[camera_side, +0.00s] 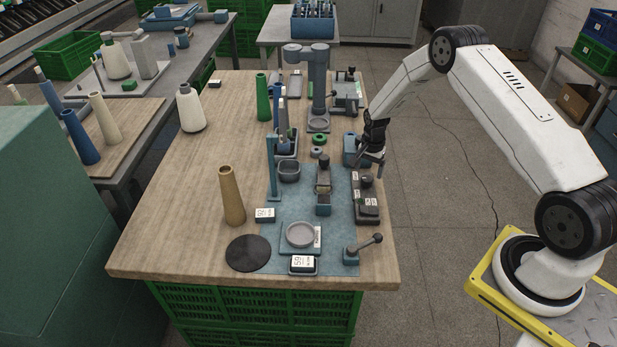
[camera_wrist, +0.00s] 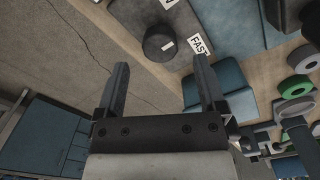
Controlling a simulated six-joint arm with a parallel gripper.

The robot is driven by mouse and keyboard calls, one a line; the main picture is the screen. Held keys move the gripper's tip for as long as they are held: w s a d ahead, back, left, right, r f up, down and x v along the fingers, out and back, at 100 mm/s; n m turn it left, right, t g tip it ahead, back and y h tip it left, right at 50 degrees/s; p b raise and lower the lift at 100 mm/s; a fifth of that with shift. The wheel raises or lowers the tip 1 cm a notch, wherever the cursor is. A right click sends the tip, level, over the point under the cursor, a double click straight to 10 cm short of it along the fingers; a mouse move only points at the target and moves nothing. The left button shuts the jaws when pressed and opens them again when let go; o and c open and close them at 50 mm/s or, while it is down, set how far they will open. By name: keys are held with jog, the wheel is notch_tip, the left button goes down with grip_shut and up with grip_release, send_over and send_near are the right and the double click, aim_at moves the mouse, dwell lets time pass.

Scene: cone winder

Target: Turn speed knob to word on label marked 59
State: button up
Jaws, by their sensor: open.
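The dark control panel (camera_side: 368,215) lies at the right edge of the blue mat, with small white labels. Its round black knob (camera_wrist: 159,42) shows in the wrist view, with a white mark on its lower right side. A label reading FAST (camera_wrist: 200,42) is right of the knob; another label (camera_wrist: 168,3) above is cut off. A card that seems to read 59 (camera_side: 303,264) stands at the mat's front; its smaller text is not readable. My gripper (camera_side: 373,158) is open and empty above the table's right edge, near the panel. Its fingertips (camera_wrist: 160,75) appear just below the knob in the wrist view.
A blue box (camera_side: 350,149) stands close beside my gripper. A second card (camera_side: 265,214), a tan cone (camera_side: 231,196), a round dish (camera_side: 300,235) and a ball-ended lever (camera_side: 366,245) are on the table.

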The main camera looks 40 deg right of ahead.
aim_at(367, 178)
jog(key=shift+f, duration=1.7)
grip_shut()
